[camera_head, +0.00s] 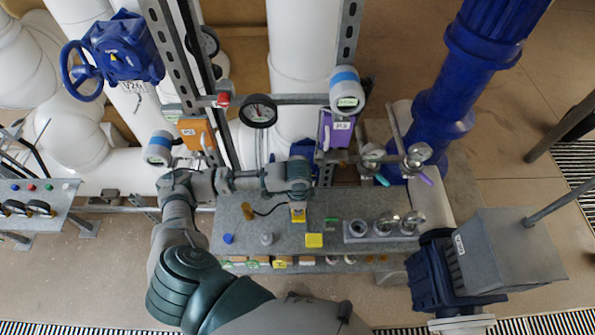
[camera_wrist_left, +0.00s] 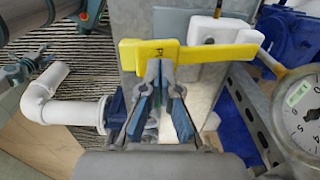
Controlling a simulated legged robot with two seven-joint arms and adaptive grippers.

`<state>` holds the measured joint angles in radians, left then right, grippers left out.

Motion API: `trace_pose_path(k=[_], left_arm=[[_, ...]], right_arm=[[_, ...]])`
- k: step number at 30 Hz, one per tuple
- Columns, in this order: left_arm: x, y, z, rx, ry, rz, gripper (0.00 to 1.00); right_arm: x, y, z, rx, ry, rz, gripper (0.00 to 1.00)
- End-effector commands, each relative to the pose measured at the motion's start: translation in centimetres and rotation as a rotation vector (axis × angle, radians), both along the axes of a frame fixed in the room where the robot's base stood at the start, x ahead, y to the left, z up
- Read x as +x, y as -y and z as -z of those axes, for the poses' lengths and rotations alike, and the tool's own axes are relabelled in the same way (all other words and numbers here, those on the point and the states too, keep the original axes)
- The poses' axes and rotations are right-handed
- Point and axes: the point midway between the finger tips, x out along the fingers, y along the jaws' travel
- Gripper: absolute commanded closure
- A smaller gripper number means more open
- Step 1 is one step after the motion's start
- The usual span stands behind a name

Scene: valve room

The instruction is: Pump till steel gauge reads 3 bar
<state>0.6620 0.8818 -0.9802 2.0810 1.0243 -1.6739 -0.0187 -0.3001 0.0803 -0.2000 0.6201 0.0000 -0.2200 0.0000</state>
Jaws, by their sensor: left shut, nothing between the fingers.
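A yellow lever (camera_wrist_left: 215,55) crosses the wrist view in front of a white block (camera_wrist_left: 222,30). A small yellow part (camera_head: 299,217) shows below my left wrist in the head view. My left gripper (camera_wrist_left: 160,66) is shut and empty, its fingertips at the lever; I cannot tell whether they touch it. It also shows over the bench in the head view (camera_head: 298,207). A large steel-rimmed gauge (camera_wrist_left: 303,118) is cut off at the wrist view's right edge; no needle reading can be made out. Round silver gauges (camera_head: 418,155) stand right of the bench's back. My right gripper is out of view.
The grey bench (camera_head: 235,225) carries a blue knob (camera_head: 228,239), a yellow block (camera_head: 314,240) and a tray (camera_head: 355,238) with round metal parts. A black-rimmed gauge (camera_head: 258,111) is behind. A grey box (camera_head: 508,250) stands right; a blue handwheel valve (camera_head: 122,48) stands left.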

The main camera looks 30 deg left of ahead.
Motion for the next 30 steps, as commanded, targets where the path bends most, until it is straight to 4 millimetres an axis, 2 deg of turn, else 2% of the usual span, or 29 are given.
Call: trace_pose_path(k=[19,25,30], left_arm=[[0.0,0.0,4.8,0.000,-0.001,0.000,1.00],[0.0,0.0,3.9,0.000,0.000,0.000,1.00],[0.0,0.0,1.7,0.001,0.000,0.001,1.00]], right_arm=[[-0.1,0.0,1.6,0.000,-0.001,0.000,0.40],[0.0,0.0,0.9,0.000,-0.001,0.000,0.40],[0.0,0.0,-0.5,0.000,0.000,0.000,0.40]])
